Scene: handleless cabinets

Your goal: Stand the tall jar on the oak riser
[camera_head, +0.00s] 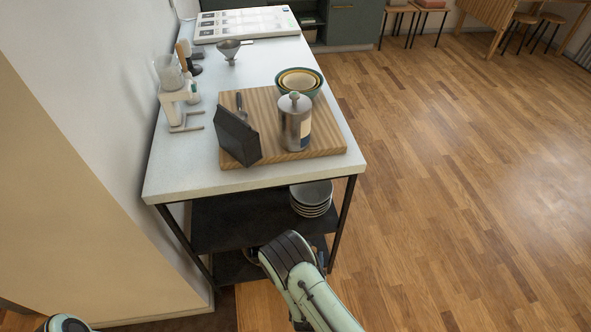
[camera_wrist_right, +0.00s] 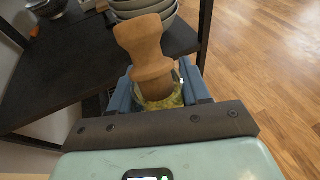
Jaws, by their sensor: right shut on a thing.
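A jar with a tall turned wooden stopper (camera_wrist_right: 148,52) and yellowish contents stands between the blue fingers of my right gripper (camera_wrist_right: 158,90) in the right wrist view. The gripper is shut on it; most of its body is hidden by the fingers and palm. In the head view my right arm reaches toward the lower shelves, and its gripper and the jar are hidden. Only a bit of my left arm shows at the bottom left. A plain wood surface (camera_head: 259,308) shows low beside my right arm; I cannot tell if it is the oak riser.
The white worktop (camera_head: 190,150) holds a striped wood board (camera_head: 325,137) with a metal canister (camera_head: 295,122) and a dark block (camera_head: 237,137). Stacked bowls (camera_head: 311,199) sit on the dark shelf (camera_head: 235,220), close beyond the jar. Open floor lies to the right.

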